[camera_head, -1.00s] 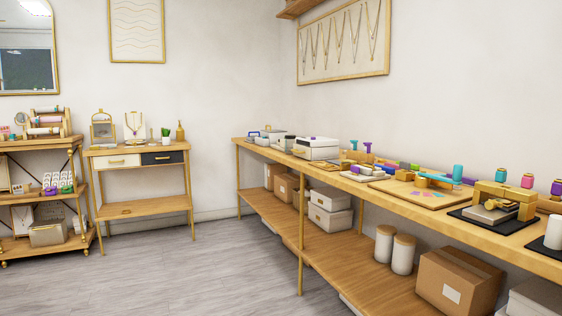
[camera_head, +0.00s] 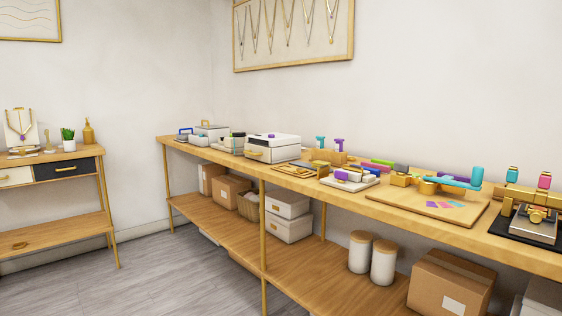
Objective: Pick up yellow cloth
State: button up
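I cannot make out a yellow cloth in this view. Many small items lie on the long wooden workbench (camera_head: 378,211) along the right wall, too small to tell apart clearly. My gripper is not in view.
A white case (camera_head: 272,148) and tools stand on the bench. Its lower shelf holds white boxes (camera_head: 288,228), lidded jars (camera_head: 383,262) and a cardboard box (camera_head: 450,282). A small drawer table (camera_head: 62,221) stands at the left. Grey floor (camera_head: 160,285) lies clear before the bench.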

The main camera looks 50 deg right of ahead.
aim_at(315, 164)
jog(key=z, duration=0.45)
jog(key=i, duration=1.15)
jog(key=z, duration=0.9)
